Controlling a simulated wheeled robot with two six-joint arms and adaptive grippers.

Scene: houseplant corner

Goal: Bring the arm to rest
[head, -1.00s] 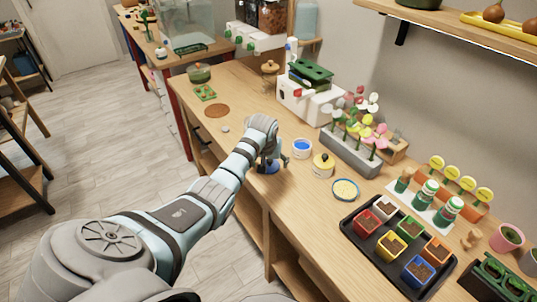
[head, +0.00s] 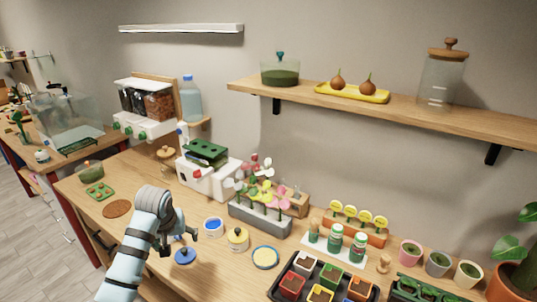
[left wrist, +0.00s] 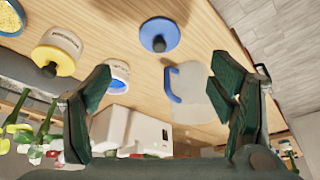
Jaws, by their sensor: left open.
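My left gripper (head: 184,232) is above the front part of the wooden bench, beside a blue lid with a dark knob (head: 185,256). In the left wrist view its two dark green fingers (left wrist: 165,95) are spread apart with nothing held between them. Beyond them on the bench lie the blue lid (left wrist: 160,35) and a clear item with a blue handle (left wrist: 174,84). A white pot with blue contents (head: 213,226) and a yellow-lidded jar (head: 237,238) stand to the gripper's right. My right gripper is not in view.
A grey planter with flowers (head: 260,217) and a white machine (head: 208,180) stand behind the gripper. A black tray (head: 277,292) of coloured pots is at the front right. A brown disc (head: 117,208) lies left. A wall shelf (head: 400,108) hangs above.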

